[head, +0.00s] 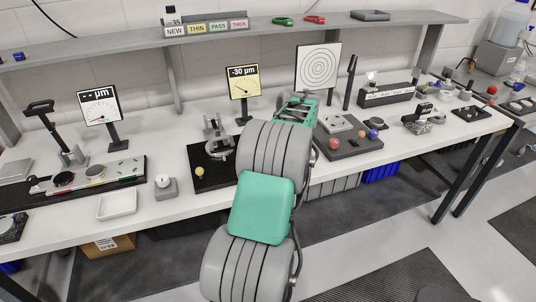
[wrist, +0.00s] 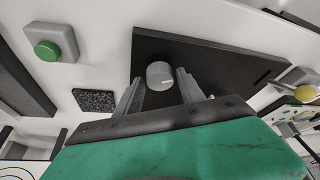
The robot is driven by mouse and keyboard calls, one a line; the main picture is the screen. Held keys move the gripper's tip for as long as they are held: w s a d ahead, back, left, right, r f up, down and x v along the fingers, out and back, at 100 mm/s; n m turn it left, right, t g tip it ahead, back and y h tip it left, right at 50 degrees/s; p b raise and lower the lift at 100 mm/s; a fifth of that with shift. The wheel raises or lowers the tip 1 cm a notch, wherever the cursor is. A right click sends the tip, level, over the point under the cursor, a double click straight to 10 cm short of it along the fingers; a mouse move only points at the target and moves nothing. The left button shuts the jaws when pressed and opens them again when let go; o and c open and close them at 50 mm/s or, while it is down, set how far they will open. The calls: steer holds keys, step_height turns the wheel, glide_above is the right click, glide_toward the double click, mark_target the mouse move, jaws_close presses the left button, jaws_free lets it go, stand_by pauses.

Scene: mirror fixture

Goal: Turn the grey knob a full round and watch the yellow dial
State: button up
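The grey knob (wrist: 160,75) is a short round cylinder on a dark plate (wrist: 210,52) in the wrist view. My gripper (wrist: 159,77) has its two grey fingers apart, one on each side of the knob. Small gaps show between fingers and knob, and no firm contact is visible. In the head view my arm hides the fingers, and I cannot make out the knob there. The yellow dial (head: 243,82) stands upright on a post behind the bench's middle. Its display reads -30 µm and its thin needle is too small to read exactly.
In the head view a white-faced dial (head: 99,105) stands left, a ringed target (head: 318,67) right of the yellow dial. A shelf (head: 130,42) runs above the bench.

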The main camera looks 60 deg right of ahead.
steer(key=shift+o, duration=1)
steer(key=v, duration=0.7)
steer(key=shift+r, duration=0.35)
steer(key=shift+s, duration=0.1)
steer(key=w+a+r+n, duration=0.1)
steer(key=w+a, duration=0.5)
steer(key=a, duration=0.4)
steer(key=w+a+r+y, duration=0.1)
steer(key=w+a, duration=0.6)
steer(key=a, duration=0.2)
steer(key=w+a+r+n, duration=0.1)
steer(key=w+a+r, duration=0.1)
steer(key=w+a, duration=0.6)
steer(key=s+a+f+n, duration=0.1)
steer(key=s+a, duration=0.2)
steer(key=a, duration=1.3)
steer(key=s+a+f+n, duration=0.1)
steer(key=s+a+f, duration=0.4)
steer(key=s+a, duration=0.3)
steer(key=a, duration=0.4)
steer(key=shift+s+a+g+y, duration=0.25)
steer(key=shift+s+g+y, duration=0.05)
steer(key=shift+s, duration=0.05)
